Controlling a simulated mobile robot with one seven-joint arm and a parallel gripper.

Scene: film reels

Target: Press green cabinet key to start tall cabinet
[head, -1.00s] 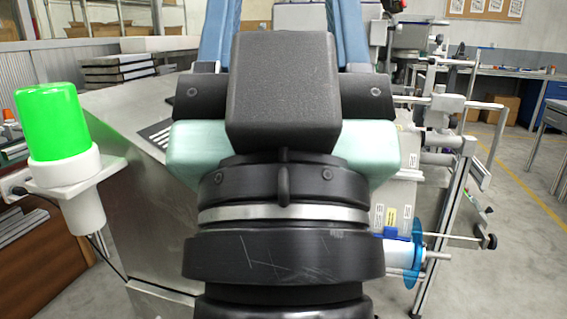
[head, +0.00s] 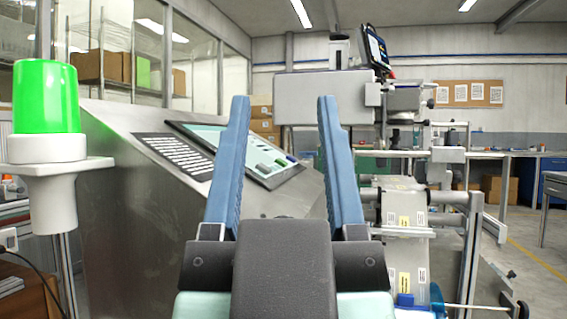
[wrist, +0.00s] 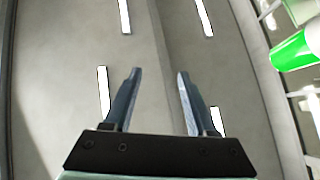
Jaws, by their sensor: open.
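My gripper (head: 284,98) is open and empty, its two blue fingers pointing up in the middle of the head view. In the wrist view my gripper (wrist: 155,72) is spread against the ceiling, with nothing between the fingers. Beyond it stands a grey metal console (head: 130,220) with a sloping top. On the slope are a dark keyboard (head: 176,152) and a pale control panel (head: 250,158) with small coloured keys, some of them green. The left finger covers part of the panel. I cannot tell which key is the cabinet key, and no finger visibly touches one.
A lit green lamp (head: 46,98) on a white stand is at the left; the lamp also shows in the wrist view (wrist: 297,50). A machine with a light grey housing (head: 322,97) and rollers stands behind and to the right. Floor shows at the far right.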

